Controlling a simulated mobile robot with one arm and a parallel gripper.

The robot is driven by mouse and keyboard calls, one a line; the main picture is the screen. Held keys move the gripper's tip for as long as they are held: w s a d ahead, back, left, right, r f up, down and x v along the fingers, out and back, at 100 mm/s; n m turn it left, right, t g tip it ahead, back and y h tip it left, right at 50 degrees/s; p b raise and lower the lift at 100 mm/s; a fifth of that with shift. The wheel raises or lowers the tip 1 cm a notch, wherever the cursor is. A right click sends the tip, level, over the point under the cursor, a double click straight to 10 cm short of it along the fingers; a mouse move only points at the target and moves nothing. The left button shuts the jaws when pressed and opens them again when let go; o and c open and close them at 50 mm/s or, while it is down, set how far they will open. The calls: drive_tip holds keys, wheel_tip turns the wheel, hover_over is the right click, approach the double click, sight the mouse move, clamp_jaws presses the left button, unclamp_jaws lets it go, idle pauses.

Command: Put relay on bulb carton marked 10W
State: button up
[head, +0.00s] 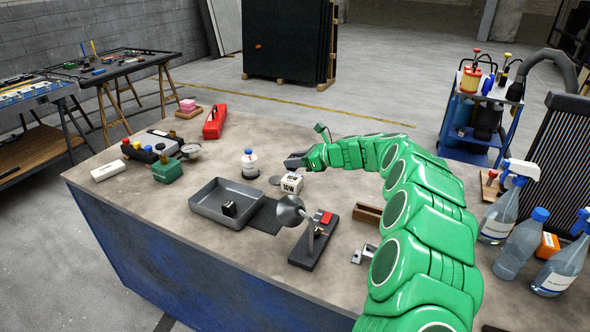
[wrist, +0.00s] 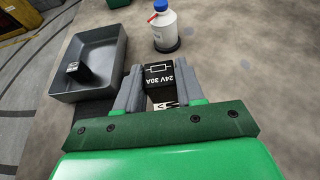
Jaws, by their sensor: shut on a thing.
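My gripper (wrist: 159,85) is shut on a black relay (wrist: 160,76) with white print reading 24V 30A. In the head view my gripper (head: 294,160) is just above and behind the white bulb carton (head: 287,185), which reads 10W on its front. In the wrist view a white patch of the carton (wrist: 166,106) with part of its black lettering shows between the fingers, just below the relay. I cannot tell whether the relay touches the carton. The relay is not clear in the head view.
A grey tray (head: 205,206) left of the carton holds a small black block (head: 229,209). A white bottle with a blue cap (head: 249,163) stands close behind left. Bare bench lies left of the tray.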

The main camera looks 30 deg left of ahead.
drive_tip(key=shift+w+a+f, duration=0.25)
drive_tip(key=shift+w+f, duration=0.05)
drive_tip(key=shift+f, duration=1.7)
drive_tip(key=shift+f, duration=0.1)
drive_tip(key=o, duration=1)
drive_tip(key=v, duration=1.2)
